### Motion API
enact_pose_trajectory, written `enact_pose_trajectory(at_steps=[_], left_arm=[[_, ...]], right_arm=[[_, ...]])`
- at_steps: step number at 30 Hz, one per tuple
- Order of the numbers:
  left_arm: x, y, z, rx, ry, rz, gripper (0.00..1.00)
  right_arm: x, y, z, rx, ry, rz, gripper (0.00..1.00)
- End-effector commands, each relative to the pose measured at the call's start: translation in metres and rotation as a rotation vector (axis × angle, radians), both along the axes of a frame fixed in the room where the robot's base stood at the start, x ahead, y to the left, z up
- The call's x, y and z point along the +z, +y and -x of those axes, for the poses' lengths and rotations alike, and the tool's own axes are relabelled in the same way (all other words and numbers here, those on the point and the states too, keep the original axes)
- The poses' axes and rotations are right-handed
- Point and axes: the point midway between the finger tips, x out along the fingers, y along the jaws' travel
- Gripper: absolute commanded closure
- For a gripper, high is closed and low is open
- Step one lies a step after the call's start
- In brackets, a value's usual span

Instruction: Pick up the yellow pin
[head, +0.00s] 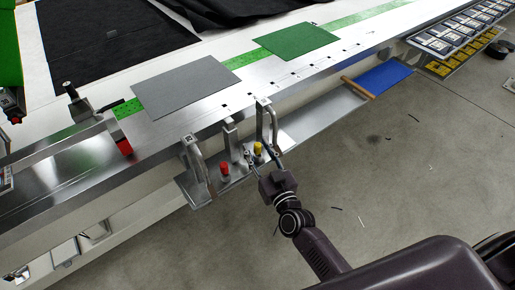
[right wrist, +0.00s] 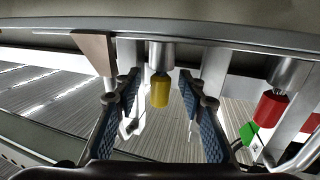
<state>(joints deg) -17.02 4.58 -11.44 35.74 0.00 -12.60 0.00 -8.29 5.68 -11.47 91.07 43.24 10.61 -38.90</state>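The yellow pin (head: 258,149) stands on a small metal shelf at the front of the welder table, beside a metal bracket. My right gripper (head: 256,162) reaches it from the floor side. In the right wrist view, the yellow pin (right wrist: 160,90) shows between the two blue-padded fingers of my right gripper (right wrist: 160,78). The fingers are open, with a visible gap on each side of the pin. Its upper end in that view meets a grey metal cylinder. My left gripper is in neither view.
A red pin (head: 225,169) stands left of the yellow one; it also shows in the right wrist view (right wrist: 270,108). Metal brackets (head: 195,160) rise close around both pins. Grey (head: 190,85) and green (head: 296,41) sheets lie on the table. The floor at right is mostly clear.

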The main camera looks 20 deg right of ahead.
Motion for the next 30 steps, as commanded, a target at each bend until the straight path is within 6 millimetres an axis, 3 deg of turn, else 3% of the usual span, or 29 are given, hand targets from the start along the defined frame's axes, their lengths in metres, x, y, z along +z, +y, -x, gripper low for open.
enact_pose_trajectory(at_steps=[5,15,30], left_arm=[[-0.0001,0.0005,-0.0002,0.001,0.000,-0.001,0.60],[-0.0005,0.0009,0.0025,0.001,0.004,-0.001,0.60],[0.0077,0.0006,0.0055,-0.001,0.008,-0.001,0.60]], right_arm=[[-0.0005,0.0003,0.0003,0.000,0.001,-0.001,0.64],[-0.0005,0.0002,0.0005,0.000,0.001,-0.001,1.00],[0.0079,0.0001,0.0004,0.000,0.000,0.000,1.00]])
